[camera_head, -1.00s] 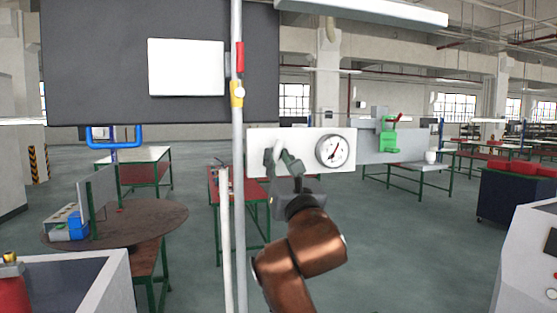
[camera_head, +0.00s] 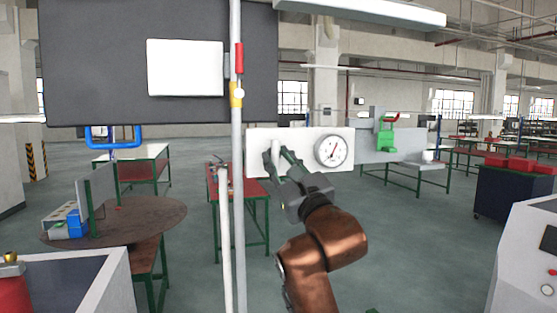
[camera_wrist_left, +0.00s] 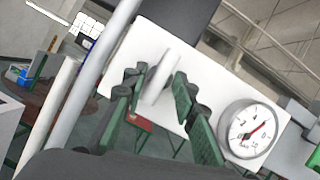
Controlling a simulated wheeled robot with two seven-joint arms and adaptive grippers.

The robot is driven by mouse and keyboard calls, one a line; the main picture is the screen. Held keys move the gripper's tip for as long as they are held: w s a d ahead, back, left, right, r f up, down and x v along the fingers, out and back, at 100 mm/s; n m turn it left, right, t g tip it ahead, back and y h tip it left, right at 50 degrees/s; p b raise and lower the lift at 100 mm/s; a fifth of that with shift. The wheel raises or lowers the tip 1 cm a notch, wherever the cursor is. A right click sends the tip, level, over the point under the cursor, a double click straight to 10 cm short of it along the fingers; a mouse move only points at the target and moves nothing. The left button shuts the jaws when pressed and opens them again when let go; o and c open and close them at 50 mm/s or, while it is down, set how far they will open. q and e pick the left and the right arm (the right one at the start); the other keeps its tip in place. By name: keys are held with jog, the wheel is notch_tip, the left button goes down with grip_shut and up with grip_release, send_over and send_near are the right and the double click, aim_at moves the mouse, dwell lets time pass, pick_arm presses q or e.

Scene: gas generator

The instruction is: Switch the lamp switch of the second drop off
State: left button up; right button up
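A white panel (camera_head: 305,142) with a round dial gauge (camera_head: 333,151) stands ahead. A white lever-like handle (camera_head: 276,146) sticks out of its left part; I cannot tell from any label whether it is the lamp switch of the second drop. My left gripper (camera_head: 279,160) is at this handle, its fingers partly over the panel. In the left wrist view, the handle (camera_wrist_left: 161,76) stands between the green finger pads of the open gripper (camera_wrist_left: 157,90), with gaps on both sides. The gauge (camera_wrist_left: 252,130) is right of the fingers. My right gripper is not in view.
A vertical grey pole (camera_head: 238,190) and a shorter white post (camera_head: 226,240) stand just left of the gripper. A dark board (camera_head: 120,60) hangs at upper left. A green device (camera_head: 386,139) is right of the panel. Tables stand behind on open floor.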

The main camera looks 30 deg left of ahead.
pick_arm(q)
jog(key=o, duration=0.3)
jog(key=v, duration=1.2)
dwell(0.3)
